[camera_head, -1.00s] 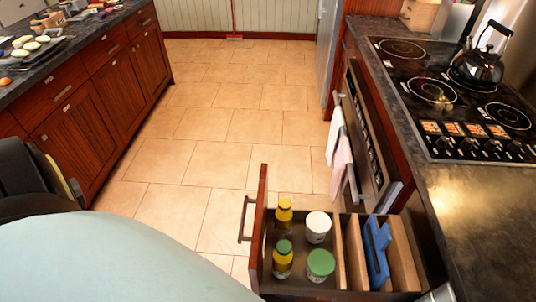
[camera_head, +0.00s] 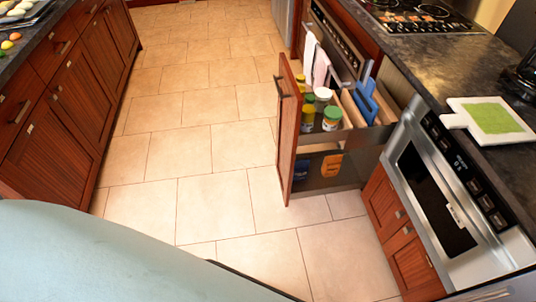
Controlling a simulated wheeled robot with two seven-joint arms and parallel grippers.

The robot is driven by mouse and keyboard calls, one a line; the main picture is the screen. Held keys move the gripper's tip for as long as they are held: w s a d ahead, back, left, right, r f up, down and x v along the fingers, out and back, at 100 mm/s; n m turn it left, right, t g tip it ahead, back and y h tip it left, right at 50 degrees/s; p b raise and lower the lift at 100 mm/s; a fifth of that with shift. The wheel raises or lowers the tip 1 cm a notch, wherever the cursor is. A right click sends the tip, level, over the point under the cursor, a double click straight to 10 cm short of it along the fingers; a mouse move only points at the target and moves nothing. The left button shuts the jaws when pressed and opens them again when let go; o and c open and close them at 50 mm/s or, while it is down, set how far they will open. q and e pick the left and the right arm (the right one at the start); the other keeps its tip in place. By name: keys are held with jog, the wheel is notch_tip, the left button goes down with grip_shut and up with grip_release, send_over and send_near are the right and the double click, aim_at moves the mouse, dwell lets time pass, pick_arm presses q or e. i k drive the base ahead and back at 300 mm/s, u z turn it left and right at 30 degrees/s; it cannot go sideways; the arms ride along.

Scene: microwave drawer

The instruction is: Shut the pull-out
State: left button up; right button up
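The pull-out (camera_head: 289,128) stands open from the right-hand counter, its tall red wood front jutting over the floor tiles. A dark bar handle (camera_head: 281,86) is on its outer face. Its upper tier holds several jars and bottles, such as a green-lidded jar (camera_head: 331,119) and a white-lidded jar (camera_head: 323,94), plus a blue object (camera_head: 366,100) in a slot. The lower tier holds an orange packet (camera_head: 331,168) and a blue item. Neither of my grippers is in view.
A microwave drawer (camera_head: 433,196) is set into the right counter, with a white and green board (camera_head: 493,117) above. Towels (camera_head: 316,60) hang at the oven beyond the pull-out. Left cabinets (camera_head: 62,110) line the other side. Open tiled floor (camera_head: 212,200) lies between.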

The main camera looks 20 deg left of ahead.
aim_at(362, 145)
jog(key=u, duration=0.7)
jog(key=i, duration=0.9)
jog(key=z, duration=0.05)
